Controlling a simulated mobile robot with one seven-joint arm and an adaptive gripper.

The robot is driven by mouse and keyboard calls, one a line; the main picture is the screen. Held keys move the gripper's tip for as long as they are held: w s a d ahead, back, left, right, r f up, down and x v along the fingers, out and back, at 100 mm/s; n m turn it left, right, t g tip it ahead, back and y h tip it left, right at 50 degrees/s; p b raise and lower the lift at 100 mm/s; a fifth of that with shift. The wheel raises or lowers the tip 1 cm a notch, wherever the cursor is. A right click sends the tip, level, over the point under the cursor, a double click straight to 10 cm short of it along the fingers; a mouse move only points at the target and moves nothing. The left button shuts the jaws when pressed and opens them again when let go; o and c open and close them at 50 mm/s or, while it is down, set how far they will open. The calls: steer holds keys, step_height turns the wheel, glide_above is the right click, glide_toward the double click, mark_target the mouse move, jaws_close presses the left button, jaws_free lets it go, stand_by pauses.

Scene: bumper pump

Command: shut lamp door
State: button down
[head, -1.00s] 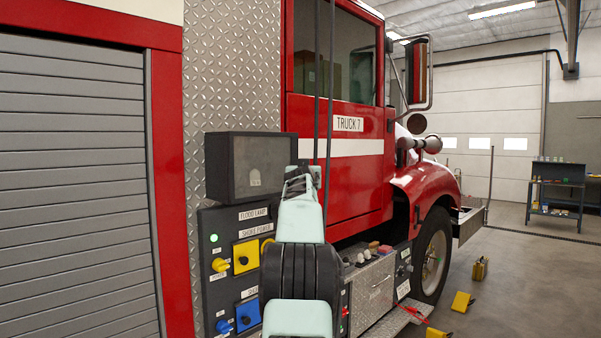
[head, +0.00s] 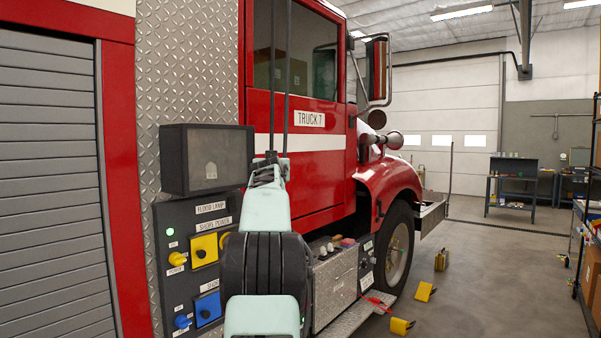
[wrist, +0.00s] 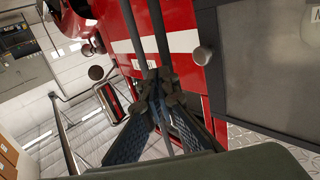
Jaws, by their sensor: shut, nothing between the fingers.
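The flood lamp box (head: 174,160) is dark grey and sits on the truck's side above the "FLOOD LAMP" label. Its front (head: 208,158) shows a grey face in a dark frame with a pale shape in it; I cannot tell how far its door stands open. In the wrist view a grey panel (wrist: 272,60) with a dark frame and a round knob (wrist: 202,55) fills the right side. My gripper (head: 270,162) is just right of the lamp box, partly hidden by my arm. In the wrist view its fingers (wrist: 155,82) meet, empty, left of the panel and apart from the knob.
Two dark upright bars (head: 281,80) run close behind my gripper, in front of the red cab door (head: 310,150). A control panel (head: 205,265) with yellow and blue covers is below the lamp. Yellow blocks (head: 402,326) lie on the floor; the floor at right is mostly free.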

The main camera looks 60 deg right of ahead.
steer(key=s+a+b, duration=0.1)
steer(key=s+a, duration=0.1)
steer(key=s, duration=0.6)
steer(key=shift+s+r, duration=0.2)
steer(key=shift+w, duration=0.1)
